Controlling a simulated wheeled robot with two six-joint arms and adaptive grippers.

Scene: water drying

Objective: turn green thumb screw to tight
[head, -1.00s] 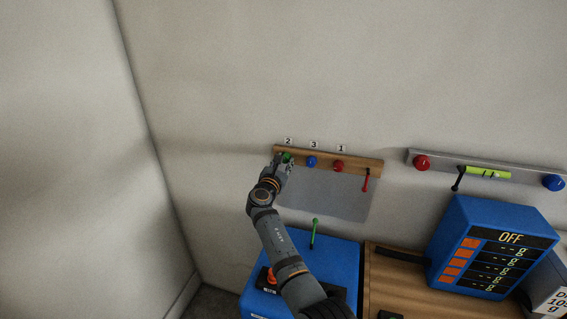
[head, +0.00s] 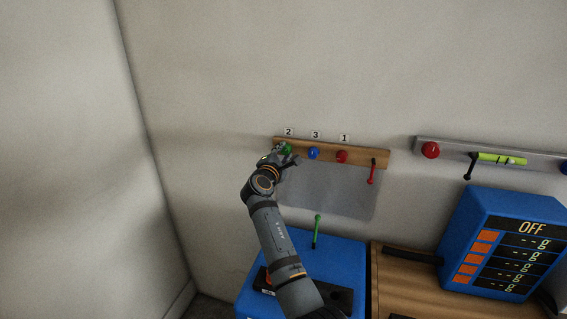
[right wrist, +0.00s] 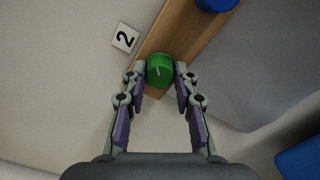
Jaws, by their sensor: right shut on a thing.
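The green thumb screw (head: 286,148) is on the left end of a wooden rail (head: 328,157) on the wall, under the label 2. In the right wrist view the green thumb screw (right wrist: 160,70) shows a white mark on its face. My right gripper (head: 284,156) is at the screw, and its fingers (right wrist: 159,77) are shut on it, one on each side. My left gripper is not in view.
Below stands a blue box with a green lever (head: 317,232). A blue display unit (head: 505,243) reads OFF.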

